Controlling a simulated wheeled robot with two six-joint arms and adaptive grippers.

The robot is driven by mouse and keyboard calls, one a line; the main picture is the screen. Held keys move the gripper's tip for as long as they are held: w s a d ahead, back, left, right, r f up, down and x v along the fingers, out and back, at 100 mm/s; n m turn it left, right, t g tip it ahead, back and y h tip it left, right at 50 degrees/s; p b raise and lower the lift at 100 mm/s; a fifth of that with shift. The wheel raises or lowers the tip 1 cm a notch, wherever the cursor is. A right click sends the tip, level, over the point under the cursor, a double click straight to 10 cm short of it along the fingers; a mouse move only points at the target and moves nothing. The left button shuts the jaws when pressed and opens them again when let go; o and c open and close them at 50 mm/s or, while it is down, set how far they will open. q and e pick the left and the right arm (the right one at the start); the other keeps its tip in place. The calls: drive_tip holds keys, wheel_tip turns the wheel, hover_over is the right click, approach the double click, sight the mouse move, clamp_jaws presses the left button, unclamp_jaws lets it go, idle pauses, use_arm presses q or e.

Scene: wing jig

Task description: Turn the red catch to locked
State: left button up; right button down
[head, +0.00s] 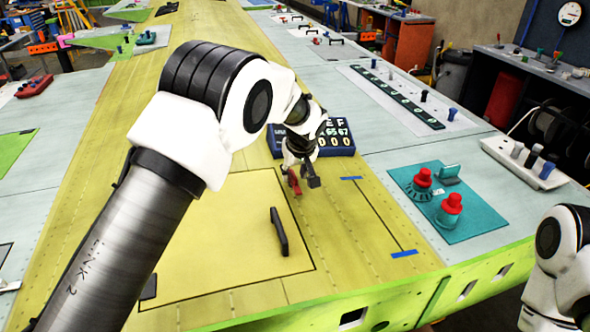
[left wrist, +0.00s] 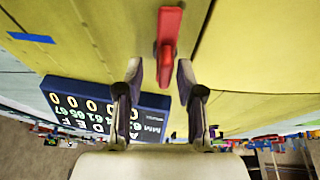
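The red catch (head: 293,182) is on the yellow-green wing panel, beside my left gripper (head: 302,176) in the head view. In the left wrist view the red catch (left wrist: 168,38) shows as a red bar pointing down the picture. Its narrower near end lies between the two fingertips of my left gripper (left wrist: 160,72). The fingers are apart, with a gap visible on the left of the catch; the right finger looks closer to it. I cannot tell whether it touches. My right arm shows at the right edge, but its gripper is out of view.
A dark blue display block (head: 338,143) with white characters stands just behind the gripper. A black handle (head: 279,232) sits on the yellow panel in front. A teal plate (head: 470,228) with two red-topped knobs (head: 451,205) is to the right. The panel between is mostly clear.

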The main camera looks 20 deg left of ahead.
use_arm(q)
drive_tip(key=shift+s+r, duration=0.5)
drive_tip(key=shift+s, duration=0.15)
clamp_jaws()
drive_tip(key=shift+w+d, duration=0.1)
use_arm(e)
drive_tip(key=shift+s+r, duration=0.1)
drive_tip(key=shift+s, duration=0.35)
